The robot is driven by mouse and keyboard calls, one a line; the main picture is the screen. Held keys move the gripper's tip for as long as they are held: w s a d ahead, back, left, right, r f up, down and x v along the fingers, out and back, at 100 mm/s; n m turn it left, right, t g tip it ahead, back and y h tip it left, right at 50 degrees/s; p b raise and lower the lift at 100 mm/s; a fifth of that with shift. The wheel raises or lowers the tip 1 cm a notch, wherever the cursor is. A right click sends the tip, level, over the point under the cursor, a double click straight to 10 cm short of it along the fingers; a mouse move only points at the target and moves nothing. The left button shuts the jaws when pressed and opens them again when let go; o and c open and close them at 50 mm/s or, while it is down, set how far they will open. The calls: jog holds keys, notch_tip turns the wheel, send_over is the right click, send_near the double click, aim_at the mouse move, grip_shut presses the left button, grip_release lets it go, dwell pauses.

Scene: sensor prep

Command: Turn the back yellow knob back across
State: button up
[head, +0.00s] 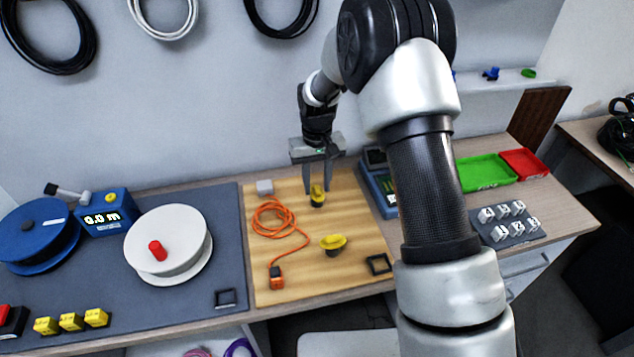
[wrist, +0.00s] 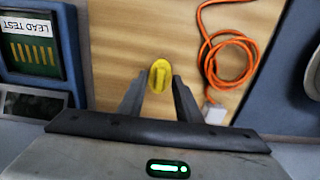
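The back yellow knob (head: 317,196) stands on the wooden board (head: 352,206), near its back edge. My gripper (head: 317,190) is over it, with its fingers pointing down, one on each side of the knob. In the wrist view the knob (wrist: 160,75) shows between and just past the fingertips of my gripper (wrist: 158,80), its ridge running nearly up and down in the picture. The fingers are apart, with a gap to the knob on both sides. A second yellow knob (head: 333,243) stands nearer the front of the board, its handle lying roughly sideways.
An orange cable (head: 272,222) lies coiled left of the knob. A blue tester (head: 381,187) stands to the right, labelled LEAD TEST in the wrist view (wrist: 35,45). A white reel (head: 185,240) is at left. Green (head: 485,173) and red trays (head: 524,163) are farther right.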

grip_shut()
dwell(0.3)
jog(key=m+b, duration=0.1)
jog(key=m, duration=0.1)
jog(key=shift+m, duration=0.4)
jog(key=m, duration=0.3)
jog(key=shift+m+b, duration=0.35)
jog(key=shift+m, duration=0.05)
jog(key=m, duration=0.5)
jog(key=m+p, duration=0.1)
jog(key=m, duration=0.5)
jog(key=shift+m, duration=0.3)
